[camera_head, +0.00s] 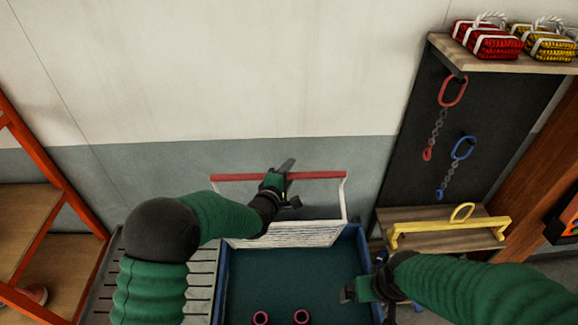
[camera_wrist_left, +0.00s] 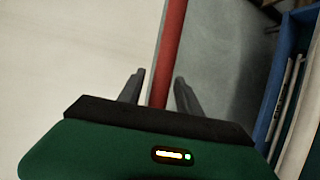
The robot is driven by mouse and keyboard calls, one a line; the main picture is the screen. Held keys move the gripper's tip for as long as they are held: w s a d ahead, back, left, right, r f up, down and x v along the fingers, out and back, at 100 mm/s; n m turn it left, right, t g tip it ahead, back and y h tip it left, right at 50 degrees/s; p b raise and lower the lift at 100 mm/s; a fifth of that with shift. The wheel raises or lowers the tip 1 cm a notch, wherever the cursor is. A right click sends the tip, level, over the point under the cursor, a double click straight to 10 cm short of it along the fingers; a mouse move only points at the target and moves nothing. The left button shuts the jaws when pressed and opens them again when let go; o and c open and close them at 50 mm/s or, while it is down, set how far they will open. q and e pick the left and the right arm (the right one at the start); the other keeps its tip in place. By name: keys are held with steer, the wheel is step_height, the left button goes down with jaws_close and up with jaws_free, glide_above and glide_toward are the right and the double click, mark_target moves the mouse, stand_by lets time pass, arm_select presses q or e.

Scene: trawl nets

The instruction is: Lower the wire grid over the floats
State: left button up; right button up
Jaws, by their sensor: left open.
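The white wire grid (camera_head: 285,238) stands raised at the back of the blue bin (camera_head: 362,262), with a red bar (camera_head: 322,175) along its top. My left gripper (camera_head: 287,182) is at the middle of the red bar. In the left wrist view the open fingers (camera_wrist_left: 160,80) lie one on each side of the red bar (camera_wrist_left: 171,45). I cannot tell whether they touch it. Two dark red ring-like things, perhaps floats (camera_head: 261,317), show in the bin at the bottom edge, partly cut off. My right gripper (camera_head: 347,292) is by the bin's right side; its jaw state is unclear.
A slatted grey surface (camera_head: 203,283) lies left of the bin, beside an orange rack (camera_head: 50,165). At right, a shelf (camera_head: 500,52) holds red and yellow bundles above hanging chains. A yellow bar (camera_head: 450,226) rests on a lower shelf.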

arm_select(q)
steer(key=shift+w+d+f, duration=0.1)
steer(key=shift+w, duration=0.2)
steer(key=shift+a, duration=1.25)
steer(key=shift+c, duration=1.2)
steer(key=shift+a, duration=0.15)
steer(key=c, duration=0.5)
steer(key=shift+d, duration=0.2)
jaws_close()
steer(key=shift+s+d, duration=0.1)
steer(key=shift+d, duration=0.4)
arm_select(e)
steer(key=shift+s+a+r, duration=0.1)
steer(key=shift+a+r, duration=0.05)
steer(key=shift+a, duration=0.35)
steer(key=shift+a+r, duration=0.15)
steer(key=shift+a, duration=0.3)
arm_select(q)
steer(key=shift+a, duration=0.1)
arm_select(e)
steer(key=shift+a, duration=0.15)
